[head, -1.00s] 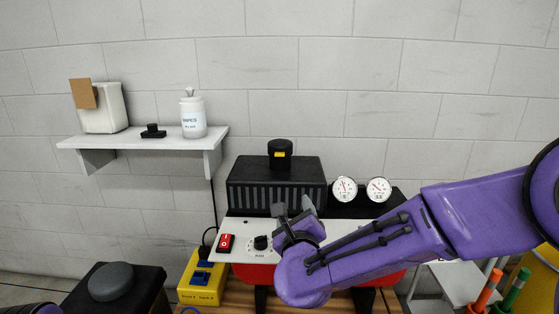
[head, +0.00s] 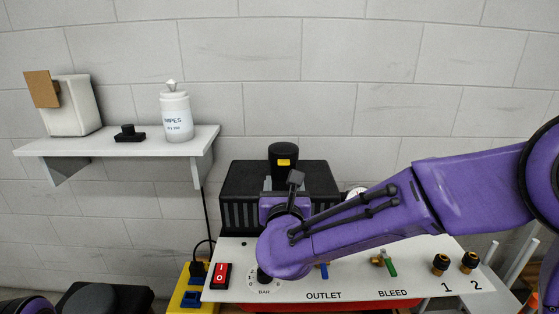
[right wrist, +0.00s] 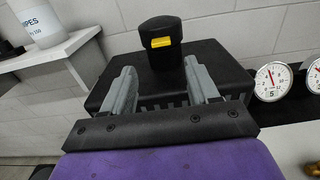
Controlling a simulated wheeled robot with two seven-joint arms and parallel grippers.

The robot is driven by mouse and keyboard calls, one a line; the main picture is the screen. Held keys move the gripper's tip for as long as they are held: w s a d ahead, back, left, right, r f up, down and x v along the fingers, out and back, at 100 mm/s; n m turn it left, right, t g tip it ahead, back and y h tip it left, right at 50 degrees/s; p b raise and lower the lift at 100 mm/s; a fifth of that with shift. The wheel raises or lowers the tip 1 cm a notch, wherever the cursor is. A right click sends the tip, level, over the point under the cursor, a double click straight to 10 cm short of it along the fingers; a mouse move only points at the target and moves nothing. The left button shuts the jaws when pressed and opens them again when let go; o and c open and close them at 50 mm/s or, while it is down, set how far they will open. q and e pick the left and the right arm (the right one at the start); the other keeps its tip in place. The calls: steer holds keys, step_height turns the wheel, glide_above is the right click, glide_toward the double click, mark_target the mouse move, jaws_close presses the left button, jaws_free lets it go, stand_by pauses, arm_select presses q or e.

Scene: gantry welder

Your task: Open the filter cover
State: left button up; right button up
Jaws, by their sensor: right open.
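A black ribbed housing (head: 240,190) stands behind the white control panel. On top of it is an upright black round cap with a yellow tab (head: 284,158), which looks like the filter cover; it appears closed. In the right wrist view the cap (right wrist: 160,32) and its yellow tab (right wrist: 161,42) show just beyond the fingertips. My right gripper (right wrist: 160,68) is open and empty, its two grey fingers pointing at the housing and cap, one on each side below the cap. In the head view my right forearm and wrist hide part of the housing front. My left gripper is out of view.
The control panel (head: 350,287) has a red switch (head: 221,276), a dial, valves and brass fittings. Gauges (right wrist: 273,82) stand right of the housing. A wall shelf (head: 120,142) with a wipes bottle (head: 176,115) is at the left. Space above the housing is clear.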

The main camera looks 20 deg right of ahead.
mark_target(284, 164)
steer(key=p+x, duration=0.2)
steer(key=x, duration=0.7)
steer(key=shift+w+d+r, duration=0.1)
steer(key=shift+w+d, duration=0.05)
steer(key=shift+p, duration=0.3)
jaws_close()
